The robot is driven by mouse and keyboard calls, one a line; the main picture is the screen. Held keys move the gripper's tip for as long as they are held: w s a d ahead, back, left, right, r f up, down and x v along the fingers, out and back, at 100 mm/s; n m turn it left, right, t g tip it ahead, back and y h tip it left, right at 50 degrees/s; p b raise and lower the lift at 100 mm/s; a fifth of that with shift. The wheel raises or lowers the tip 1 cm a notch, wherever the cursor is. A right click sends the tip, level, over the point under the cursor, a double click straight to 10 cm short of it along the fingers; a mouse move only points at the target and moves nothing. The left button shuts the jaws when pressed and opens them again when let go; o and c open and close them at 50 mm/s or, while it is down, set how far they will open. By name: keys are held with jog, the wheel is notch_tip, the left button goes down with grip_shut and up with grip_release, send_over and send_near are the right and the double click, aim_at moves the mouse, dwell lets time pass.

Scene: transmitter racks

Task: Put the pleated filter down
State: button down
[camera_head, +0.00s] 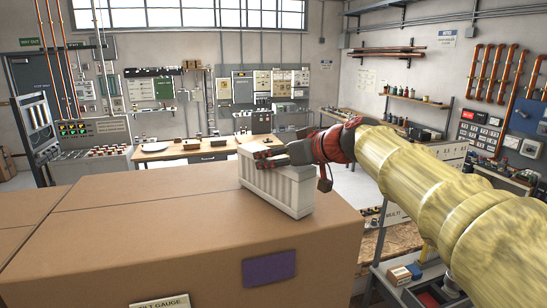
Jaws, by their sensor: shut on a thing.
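The pleated filter (285,192) is a white block with vertical ribs along its side. It stands upright at the right part of the top of a large brown box (170,232). Its lower edge appears to touch the box top, though I cannot be sure that it rests there. My gripper (268,158), dark grey with a red wrist part, reaches in from the right and is shut on the filter's upper edge. The far side of the filter and part of my fingers are hidden.
The brown box top is clear to the left of the filter. Its right edge drops off close to the filter. A wooden workbench (185,152) stands behind. A control console (100,140) is at the left. Shelves and a bench (480,175) line the right wall.

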aim_at(305, 169)
jog(key=shift+s+f, duration=0.1)
jog(key=shift+f, duration=0.15)
jog(key=c, duration=1)
grip_release()
jog(key=shift+d+r, duration=0.1)
jog(key=shift+r, duration=0.15)
jog(key=b+v, duration=0.2)
jog(key=v, duration=0.9)
jog(key=shift+s+d, duration=0.3)
